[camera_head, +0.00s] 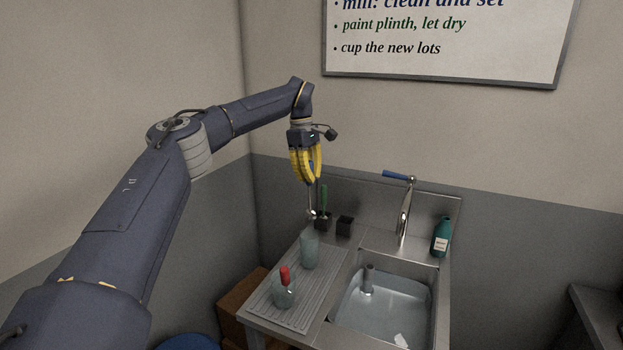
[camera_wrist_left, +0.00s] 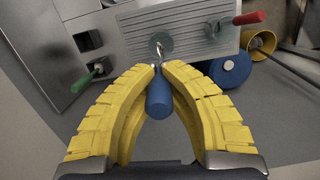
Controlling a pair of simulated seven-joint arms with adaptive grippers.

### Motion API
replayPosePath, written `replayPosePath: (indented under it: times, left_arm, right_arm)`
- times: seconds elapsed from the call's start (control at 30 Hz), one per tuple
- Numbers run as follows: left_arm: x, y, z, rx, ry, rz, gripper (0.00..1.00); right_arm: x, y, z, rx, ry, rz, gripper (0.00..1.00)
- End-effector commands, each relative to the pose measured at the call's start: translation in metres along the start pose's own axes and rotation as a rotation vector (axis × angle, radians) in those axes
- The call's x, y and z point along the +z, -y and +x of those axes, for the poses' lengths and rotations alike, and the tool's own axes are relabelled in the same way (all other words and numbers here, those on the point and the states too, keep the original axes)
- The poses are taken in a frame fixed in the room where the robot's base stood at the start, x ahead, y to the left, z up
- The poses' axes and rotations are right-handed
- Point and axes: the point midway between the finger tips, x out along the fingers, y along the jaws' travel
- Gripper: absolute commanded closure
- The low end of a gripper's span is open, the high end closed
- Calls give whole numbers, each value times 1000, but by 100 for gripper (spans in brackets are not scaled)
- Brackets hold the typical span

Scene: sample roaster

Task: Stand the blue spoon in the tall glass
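My left gripper (camera_head: 306,178) points down above the drainboard, its yellow fingers closed around the blue handle of the blue spoon (camera_head: 311,212). The spoon hangs down with its metal end lowest, just above the tall glass (camera_head: 309,250) on the drainboard. In the left wrist view, the blue handle (camera_wrist_left: 158,98) sits between the fingers (camera_wrist_left: 158,68), and the spoon's metal end overlaps the round outline of the tall glass (camera_wrist_left: 162,46). I cannot tell the exact gap between spoon and rim. My right gripper is in neither view.
A shorter glass (camera_head: 284,294) with a red-handled spoon (camera_head: 285,274) stands nearer on the ribbed drainboard (camera_head: 262,299). A green-handled spoon (camera_head: 324,195) stands in a black holder behind; another black holder (camera_head: 344,226) is beside it. The water-filled sink (camera_head: 385,309), faucet (camera_head: 404,215) and teal bottle (camera_head: 440,238) are right.

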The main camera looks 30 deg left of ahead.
Motion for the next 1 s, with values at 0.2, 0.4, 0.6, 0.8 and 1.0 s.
replayPosePath:
  times: [0.2, 0.4, 0.6, 0.8, 1.0]
  left_arm:
    - [0, 0, 0, 0, -4, 4, 100]
    - [-1, 0, 5, -1, -14, 11, 100]
    - [-3, 0, 19, -1, -13, 11, 100]
    - [-5, 0, 34, -2, -12, 11, 100]
    - [-7, 0, 49, -2, -13, 12, 100]
  right_arm:
    - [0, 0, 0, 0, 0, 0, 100]
    - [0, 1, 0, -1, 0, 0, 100]
    - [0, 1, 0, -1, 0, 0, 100]
    - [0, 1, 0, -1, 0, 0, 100]
    - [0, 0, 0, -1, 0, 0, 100]
